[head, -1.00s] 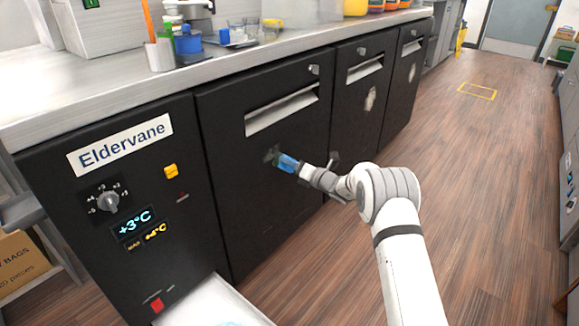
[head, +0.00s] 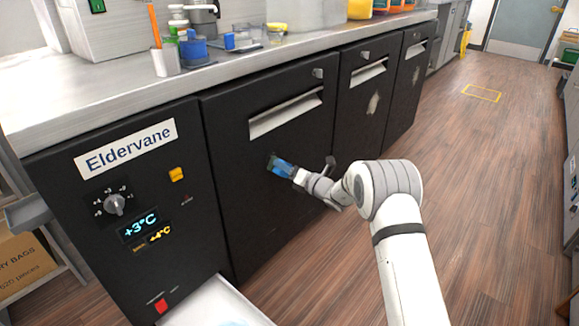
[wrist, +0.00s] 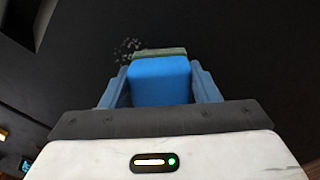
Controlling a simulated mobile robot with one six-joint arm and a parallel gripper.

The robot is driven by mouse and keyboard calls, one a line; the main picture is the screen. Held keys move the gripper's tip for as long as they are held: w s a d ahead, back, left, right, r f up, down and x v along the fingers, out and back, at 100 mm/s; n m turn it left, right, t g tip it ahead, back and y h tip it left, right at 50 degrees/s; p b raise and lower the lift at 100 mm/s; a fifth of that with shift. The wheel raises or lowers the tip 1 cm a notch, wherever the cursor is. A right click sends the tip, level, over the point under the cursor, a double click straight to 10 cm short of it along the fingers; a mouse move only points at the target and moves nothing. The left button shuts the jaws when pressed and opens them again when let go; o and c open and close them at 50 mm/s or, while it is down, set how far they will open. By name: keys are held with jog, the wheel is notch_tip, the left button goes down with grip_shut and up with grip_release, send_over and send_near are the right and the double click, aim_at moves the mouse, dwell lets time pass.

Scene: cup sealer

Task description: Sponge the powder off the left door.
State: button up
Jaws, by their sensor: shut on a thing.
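The left door (head: 250,190) is a black panel with a long pale handle slot, right of the Eldervane control panel. My gripper (head: 292,172) is shut on a blue sponge (head: 281,167) with a green scouring face, held at the door below the handle. In the wrist view the sponge (wrist: 160,82) sits between my blue fingers (wrist: 160,92), its green side towards the door. I cannot tell for sure whether it touches. A faint speckled patch of grey powder (wrist: 128,48) shows just beyond the sponge's upper left; the sponge may hide more.
The middle door (head: 352,125) carries a pale smear (head: 373,103), and the far door has a fainter mark. An open white drawer (head: 215,303) juts out below the control panel. The steel counter (head: 90,90) above holds cups and containers. The wooden floor at right is clear.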

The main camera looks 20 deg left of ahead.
aim_at(281, 174)
jog(key=shift+s+a, duration=0.35)
jog(key=shift+s, duration=0.45)
jog(key=shift+s+a, duration=0.3)
jog(key=shift+s, duration=0.45)
jog(key=shift+w+r+p, duration=0.1)
jog(key=shift+r+p, duration=0.5)
jog(key=shift+r, duration=0.35)
jog(key=shift+w+d+r, duration=0.1)
jog(key=shift+w+d, duration=0.25)
jog(key=shift+w, duration=0.4)
jog(key=shift+w+d+f+b, duration=0.15)
jog(key=shift+w+d, duration=0.2)
jog(key=shift+w, duration=0.5)
jog(key=shift+w+d+f+b, duration=0.15)
jog(key=shift+w+d, duration=0.2)
jog(key=shift+w, duration=0.45)
jog(key=shift+w+d+r, duration=0.15)
jog(key=shift+w, duration=0.3)
jog(key=shift+w+d+r, duration=0.1)
jog(key=shift+w+d, duration=0.05)
jog(key=shift+w, duration=0.3)
jog(key=shift+w+r, duration=0.1)
jog(key=shift+w, duration=0.1)
jog(key=shift+d, duration=0.1)
jog(key=shift+d, duration=0.25)
jog(key=shift+f+p+v, duration=0.2)
jog(key=shift+p+v, duration=0.2)
jog(key=shift+v, duration=2.3)
